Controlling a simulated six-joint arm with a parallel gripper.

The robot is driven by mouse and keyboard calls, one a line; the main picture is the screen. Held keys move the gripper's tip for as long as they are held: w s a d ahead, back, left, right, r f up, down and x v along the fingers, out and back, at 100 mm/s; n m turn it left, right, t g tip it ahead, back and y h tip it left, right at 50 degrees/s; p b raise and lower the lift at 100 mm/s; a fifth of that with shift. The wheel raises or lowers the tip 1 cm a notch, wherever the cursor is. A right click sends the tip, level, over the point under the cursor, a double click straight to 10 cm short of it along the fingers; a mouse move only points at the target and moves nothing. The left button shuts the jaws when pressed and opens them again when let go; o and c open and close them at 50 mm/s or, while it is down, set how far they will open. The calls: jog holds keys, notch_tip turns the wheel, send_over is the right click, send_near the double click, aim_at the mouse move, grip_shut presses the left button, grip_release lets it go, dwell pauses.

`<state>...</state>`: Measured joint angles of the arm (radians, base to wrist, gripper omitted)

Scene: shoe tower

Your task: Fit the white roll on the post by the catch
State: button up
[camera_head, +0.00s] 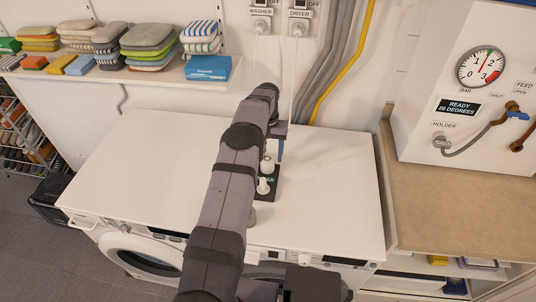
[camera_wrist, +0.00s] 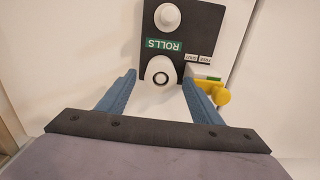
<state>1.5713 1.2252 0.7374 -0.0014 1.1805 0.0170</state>
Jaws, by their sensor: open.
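A black plate (camera_wrist: 205,30) with a green label reading ROLLS carries two round white pieces. One white piece with a grey-ringed centre (camera_wrist: 160,72) sits at the plate's edge, between my open fingers; it looks like a roll seen end-on. A second white round piece (camera_wrist: 168,16) stands farther along the plate. My gripper (camera_wrist: 159,82) is open, its blue fingers either side of the nearer piece with gaps. A yellow part (camera_wrist: 215,94) is beside the right finger; I cannot tell if it is the catch. In the head view the plate (camera_head: 274,192) is partly behind my arm.
The plate stands on the white top (camera_head: 330,190) over the washing machine, mostly clear to either side. A shelf of folded cloths (camera_head: 150,40) is at the back left. A wooden counter (camera_head: 450,210) with a gauge panel (camera_head: 470,110) stands at the right.

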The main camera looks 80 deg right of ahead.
notch_tip(320, 180, up, 10)
jog(key=p, duration=0.5)
jog(key=shift+r+p, duration=0.25)
jog(key=shift+p, duration=0.05)
dwell(0.5)
